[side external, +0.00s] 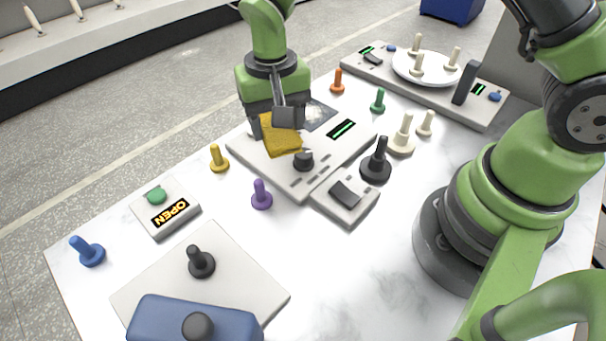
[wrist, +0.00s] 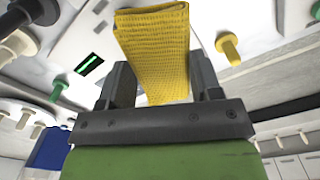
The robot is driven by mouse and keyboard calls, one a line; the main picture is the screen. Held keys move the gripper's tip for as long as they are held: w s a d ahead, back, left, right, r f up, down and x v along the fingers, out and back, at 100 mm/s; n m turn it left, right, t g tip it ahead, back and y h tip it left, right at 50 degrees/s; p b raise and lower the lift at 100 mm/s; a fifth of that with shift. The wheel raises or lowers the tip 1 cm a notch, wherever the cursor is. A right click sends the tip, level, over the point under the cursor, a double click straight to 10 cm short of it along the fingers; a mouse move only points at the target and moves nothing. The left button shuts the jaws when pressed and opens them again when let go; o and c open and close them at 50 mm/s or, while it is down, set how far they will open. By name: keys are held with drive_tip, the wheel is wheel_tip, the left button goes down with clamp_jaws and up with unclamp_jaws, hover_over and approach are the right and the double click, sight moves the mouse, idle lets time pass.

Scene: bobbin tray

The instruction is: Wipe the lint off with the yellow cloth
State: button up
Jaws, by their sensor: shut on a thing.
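The yellow cloth (side external: 281,137) is held in my gripper (side external: 274,122), above the grey panel (side external: 262,164) in the middle of the table. In the wrist view the cloth (wrist: 158,50) is a folded, woven piece between the two dark fingers of my gripper (wrist: 160,85). A dark square patch (side external: 318,115) with pale specks, perhaps lint, lies on the panel just behind and right of the gripper. I cannot tell whether the cloth touches the panel.
A black knob (side external: 303,160) and a green-lit display (side external: 341,129) are on the panel. A yellow bobbin (side external: 219,158), purple bobbin (side external: 261,194), green bobbin (side external: 378,100) and orange bobbin (side external: 337,81) stand around it. A rocker-switch box (side external: 345,197) adjoins its front.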

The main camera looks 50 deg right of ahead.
sight(320, 104)
drive_tip(key=w+d+m, duration=0.3)
drive_tip(key=w+d, duration=0.4)
drive_tip(key=d, duration=0.5)
drive_tip(key=shift+s+a+f, duration=0.15)
drive_tip(key=shift+f, duration=1.5)
drive_tip(key=shift+s+a+f, duration=0.1)
drive_tip(key=shift+f, duration=1.55)
drive_tip(key=shift+d+f, duration=0.5)
drive_tip(key=shift+f, duration=0.1)
drive_tip(key=shift+c, duration=0.4)
drive_tip(key=shift+d, duration=3.25)
drive_tip(key=shift+a, duration=3.9)
drive_tip(key=shift+w+d, duration=0.1)
drive_tip(key=shift+d, duration=3.85)
drive_tip(key=shift+a, duration=3.9)
wheel_tip(320, 104, up, 8)
